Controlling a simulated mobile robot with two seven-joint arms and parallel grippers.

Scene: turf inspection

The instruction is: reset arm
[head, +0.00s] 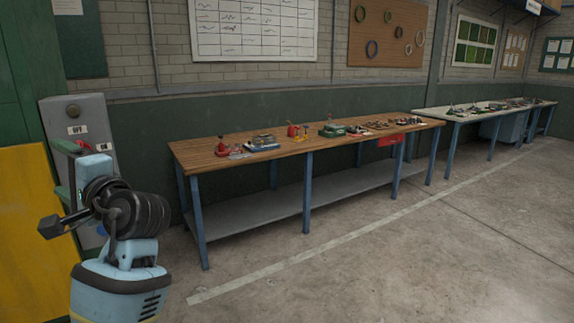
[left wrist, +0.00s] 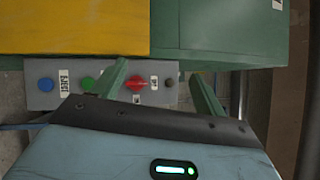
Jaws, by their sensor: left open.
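My left gripper (head: 64,170) is at the left of the head view, in front of a grey control box (head: 82,108). Its green fingers are spread apart with nothing held between them. In the left wrist view my left gripper (left wrist: 156,72) faces the same grey box (left wrist: 45,99). A red knob (left wrist: 136,83) shows between the two fingers; whether they touch the box cannot be told. My right gripper is in neither view.
A long wooden workbench (head: 190,157) with several small items and a lower shelf stands along the wall. A second bench (head: 430,111) is farther right. A yellow panel (head: 22,240) stands at the left. The concrete floor (head: 400,260) at the right is clear.

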